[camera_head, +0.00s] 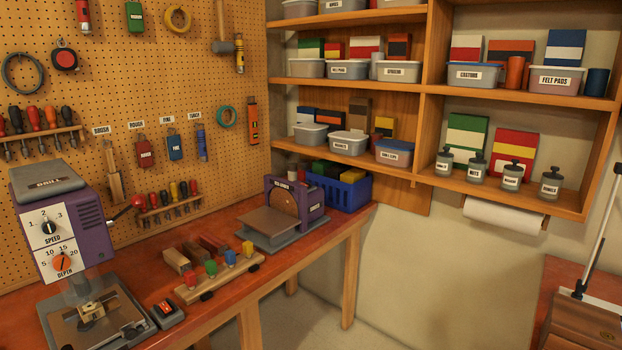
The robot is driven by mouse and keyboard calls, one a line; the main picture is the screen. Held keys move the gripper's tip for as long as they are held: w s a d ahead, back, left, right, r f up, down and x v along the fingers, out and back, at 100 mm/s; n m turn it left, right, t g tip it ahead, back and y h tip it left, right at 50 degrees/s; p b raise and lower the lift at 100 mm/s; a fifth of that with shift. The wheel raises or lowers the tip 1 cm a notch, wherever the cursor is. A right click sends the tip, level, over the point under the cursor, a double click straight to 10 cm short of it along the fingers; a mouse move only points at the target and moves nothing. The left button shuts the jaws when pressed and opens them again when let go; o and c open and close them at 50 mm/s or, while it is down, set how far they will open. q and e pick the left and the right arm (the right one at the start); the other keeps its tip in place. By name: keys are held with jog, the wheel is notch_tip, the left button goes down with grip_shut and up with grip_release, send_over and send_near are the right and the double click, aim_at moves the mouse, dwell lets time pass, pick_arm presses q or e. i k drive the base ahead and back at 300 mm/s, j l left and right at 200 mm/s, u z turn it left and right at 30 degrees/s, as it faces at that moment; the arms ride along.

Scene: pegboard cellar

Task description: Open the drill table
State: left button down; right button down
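A purple and grey drill press (68,230) stands on the red-brown bench at the left. Its front panel has a speed dial (49,227) and a depth dial (62,262), and a lever with a red knob (137,201) sticks out at its right. Below the head is the drill's grey metal table (118,305), with a brass-coloured clamp-like part (92,308) on it. The table's lower edge is cut off by the picture. I cannot tell whether the clamp part is open or shut. Neither of my grippers is in view.
A small box with a red switch (168,312) sits just right of the drill table. Shelves (400,88) fill the back wall.

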aim_at(122, 317)
jog(key=i+j+u, duration=0.15)
jog(key=u, duration=0.2)
jog(key=i+j+u, duration=0.15)
jog(key=u, duration=0.2)
jog(key=i+u, duration=0.2)
jog(key=u, duration=0.15)
